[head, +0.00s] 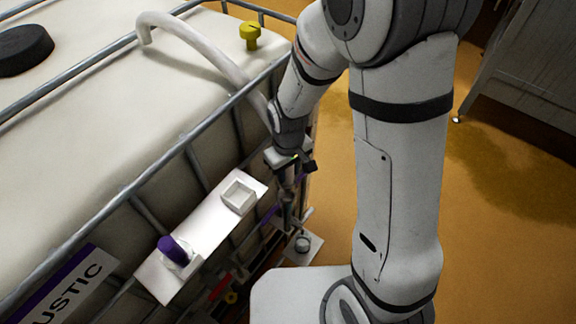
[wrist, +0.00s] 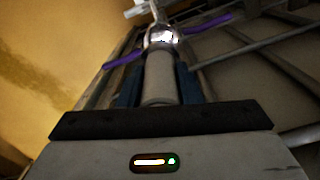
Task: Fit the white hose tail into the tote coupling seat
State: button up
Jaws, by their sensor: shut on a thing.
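My gripper (wrist: 158,90) is shut on the pale grey-white hose tail (wrist: 159,76), with one dark blue finger on each side of it. A shiny metal fitting (wrist: 163,39) with purple levers (wrist: 208,25) to both sides shows at the far end of the tail. In the head view my gripper (head: 287,178) points down beside the tote's corner, and the held part is small and dark there. Below it a small pale plate carries a round grey fitting (head: 303,243), perhaps the coupling seat. I cannot tell whether the tail touches a seat.
The caged white tote (head: 90,110) fills the left, with a white hose (head: 205,50) and a yellow knob (head: 250,35) on top. A white shelf (head: 208,222) holds a purple-topped piece (head: 174,250) and an empty square holder (head: 238,197). Open floor (head: 500,230) lies right.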

aim_at(288, 184)
jog(key=shift+s+d+f, duration=0.1)
jog(key=shift+s+f, duration=0.1)
jog(key=shift+w+f+b, duration=0.25)
jog(key=shift+f+b, duration=0.45)
jog(key=shift+f, duration=0.1)
jog(key=shift+s+f+b, duration=0.15)
jog(key=shift+f+b, duration=0.15)
jog(key=shift+b, duration=0.1)
jog(key=shift+f+b, duration=1.55)
jog(key=shift+f, duration=0.35)
jog(key=o, duration=1.2)
jog(key=shift+r, duration=4)
